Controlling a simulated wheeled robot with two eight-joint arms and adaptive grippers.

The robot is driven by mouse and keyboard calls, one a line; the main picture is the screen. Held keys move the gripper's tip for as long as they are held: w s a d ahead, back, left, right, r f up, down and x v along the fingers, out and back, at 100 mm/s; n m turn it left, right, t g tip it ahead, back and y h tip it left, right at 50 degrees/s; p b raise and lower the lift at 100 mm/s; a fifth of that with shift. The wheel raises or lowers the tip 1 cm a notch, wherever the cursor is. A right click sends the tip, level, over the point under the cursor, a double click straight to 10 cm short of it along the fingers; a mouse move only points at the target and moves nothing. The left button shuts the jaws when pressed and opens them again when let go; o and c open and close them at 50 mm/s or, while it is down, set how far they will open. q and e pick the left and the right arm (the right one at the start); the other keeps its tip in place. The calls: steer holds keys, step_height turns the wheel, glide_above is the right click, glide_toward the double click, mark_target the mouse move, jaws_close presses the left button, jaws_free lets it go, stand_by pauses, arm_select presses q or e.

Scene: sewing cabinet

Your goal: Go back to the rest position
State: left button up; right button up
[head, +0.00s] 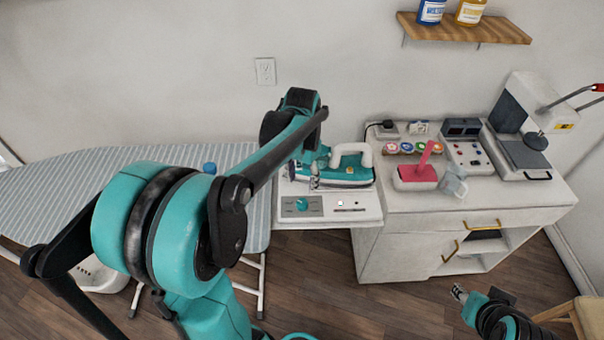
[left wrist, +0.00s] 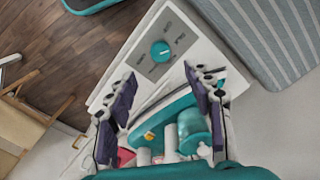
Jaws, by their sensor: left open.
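My left arm reaches in from the left of the head view and bends over the iron station. My left gripper (head: 314,178) is at the near left end of the teal and white iron (head: 350,176), partly hidden behind my own arm. In the left wrist view my left gripper (left wrist: 160,76) has its two dark fingers spread apart with nothing held between them. The iron (left wrist: 165,112) lies below and between the fingers there. My right gripper (head: 459,292) shows only in part at the lower right of the head view, low in front of the cabinet; its jaws are unclear.
The iron sits on a white station (head: 365,212) with a teal knob (head: 302,204). A striped ironing board (head: 255,225) is at left. The cabinet top (head: 480,198) holds a pink block, a mug, several small jars and a press (head: 525,150). A stool (head: 578,312) stands at lower right.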

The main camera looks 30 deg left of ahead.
arm_select(q)
steer(key=shift+r, duration=1.2)
steer(key=s+d+n+t, duration=0.1)
steer(key=s+d+t, duration=0.6)
steer(key=s+d, duration=0.4)
steer(key=shift+s, duration=0.15)
